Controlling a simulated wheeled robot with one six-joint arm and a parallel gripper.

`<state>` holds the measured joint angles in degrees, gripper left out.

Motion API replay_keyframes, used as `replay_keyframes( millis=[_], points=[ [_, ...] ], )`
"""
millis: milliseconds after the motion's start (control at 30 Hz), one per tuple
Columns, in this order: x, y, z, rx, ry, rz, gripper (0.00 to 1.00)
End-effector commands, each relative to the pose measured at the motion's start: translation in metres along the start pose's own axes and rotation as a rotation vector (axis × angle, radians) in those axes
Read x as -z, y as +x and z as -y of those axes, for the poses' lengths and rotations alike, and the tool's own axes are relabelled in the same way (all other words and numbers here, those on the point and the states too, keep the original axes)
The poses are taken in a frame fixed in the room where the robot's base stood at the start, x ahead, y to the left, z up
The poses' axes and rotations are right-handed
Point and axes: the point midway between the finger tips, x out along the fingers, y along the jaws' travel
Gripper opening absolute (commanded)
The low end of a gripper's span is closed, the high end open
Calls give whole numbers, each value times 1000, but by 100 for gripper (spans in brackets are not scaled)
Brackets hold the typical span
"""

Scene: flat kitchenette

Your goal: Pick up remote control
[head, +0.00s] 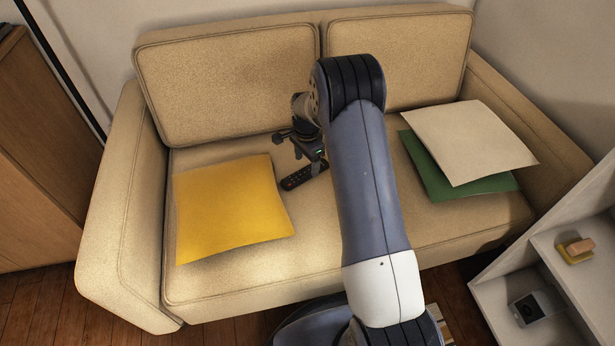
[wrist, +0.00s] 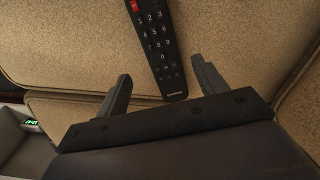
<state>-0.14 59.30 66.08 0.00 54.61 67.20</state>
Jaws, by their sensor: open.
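A black remote control (head: 298,179) with a red button at one end lies on the beige sofa seat, right of the yellow cushion, partly hidden behind my arm and gripper in the head view. In the wrist view the remote (wrist: 158,45) shows its number keys, with its near end close to the space between my fingers. My gripper (head: 303,153) is over the seat by the remote. In the wrist view my gripper (wrist: 160,80) has its two fingers apart, with nothing held between them.
A yellow cushion (head: 230,208) lies left on the beige sofa (head: 200,288). A cream cushion (head: 470,140) overlaps a green cushion (head: 425,175) at right. A white shelf (head: 545,255) with small objects stands at lower right. A wooden cabinet (head: 40,150) is at left.

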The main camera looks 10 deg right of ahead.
Motion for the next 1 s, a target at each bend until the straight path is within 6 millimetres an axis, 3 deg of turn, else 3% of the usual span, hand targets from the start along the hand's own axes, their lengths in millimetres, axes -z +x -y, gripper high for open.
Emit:
replay_keyframes(
  millis=[233, 500, 1000],
  points=[
    [2, 40, -5, -2, 1, 1, 67],
    [2, 42, -4, 0, 0, 0, 67],
    [2, 42, -4, 0, 0, 0, 26]
  ],
)
